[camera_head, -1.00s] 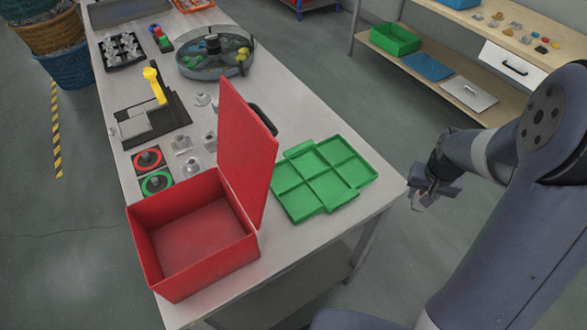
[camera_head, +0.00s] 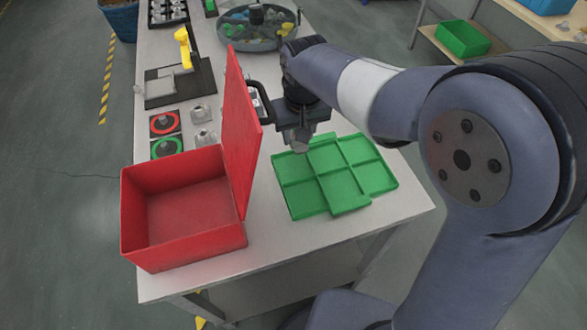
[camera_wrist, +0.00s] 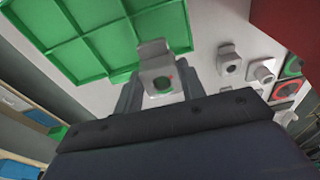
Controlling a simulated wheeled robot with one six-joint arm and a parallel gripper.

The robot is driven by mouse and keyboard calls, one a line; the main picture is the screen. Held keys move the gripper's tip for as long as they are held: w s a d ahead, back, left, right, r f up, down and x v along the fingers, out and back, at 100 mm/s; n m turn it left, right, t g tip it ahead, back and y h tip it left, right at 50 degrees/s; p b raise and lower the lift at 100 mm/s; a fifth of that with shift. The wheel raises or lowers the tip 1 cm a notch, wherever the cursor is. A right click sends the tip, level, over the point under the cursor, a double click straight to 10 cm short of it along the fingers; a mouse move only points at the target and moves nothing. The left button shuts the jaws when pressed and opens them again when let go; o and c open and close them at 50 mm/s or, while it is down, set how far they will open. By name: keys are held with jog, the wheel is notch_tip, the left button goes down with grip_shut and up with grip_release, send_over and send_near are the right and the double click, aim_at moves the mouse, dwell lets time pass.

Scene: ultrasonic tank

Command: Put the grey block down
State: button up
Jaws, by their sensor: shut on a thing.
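My gripper (camera_head: 299,130) is shut on the grey block (camera_wrist: 155,52) and points down, close to the back left corner of the green tray (camera_head: 343,190). In the wrist view the block sits between the two fingers (camera_wrist: 158,90) and shows a round hole. In the head view only a small grey part of the block (camera_head: 300,147) shows below the fingers. I cannot tell its height above the table or whether it touches anything. The green tray is divided into several shallow compartments, all of which look empty.
An open red box (camera_head: 185,215) stands left of the tray; its raised lid (camera_head: 240,140) is close to my gripper. Grey blocks (camera_head: 202,125) and red and green round pieces (camera_head: 165,124) lie behind the box. A round divided tank (camera_head: 255,40) is farther back.

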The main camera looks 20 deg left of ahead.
aim_at(293, 168)
jog(key=shift+s+a, duration=0.35)
notch_tip(293, 168, down, 10)
jog(key=shift+r+p, duration=0.15)
jog(key=shift+p, duration=0.45)
jog(key=shift+f, duration=0.25)
jog(key=o, duration=0.8)
jog(key=shift+r, duration=0.1)
jog(key=r, duration=0.4)
jog(key=s+r, duration=0.1)
jog(key=r, duration=0.3)
jog(key=d+r+b, duration=0.1)
jog(key=r, duration=0.3)
jog(key=shift+s+r, duration=0.1)
jog(key=shift+s, duration=0.1)
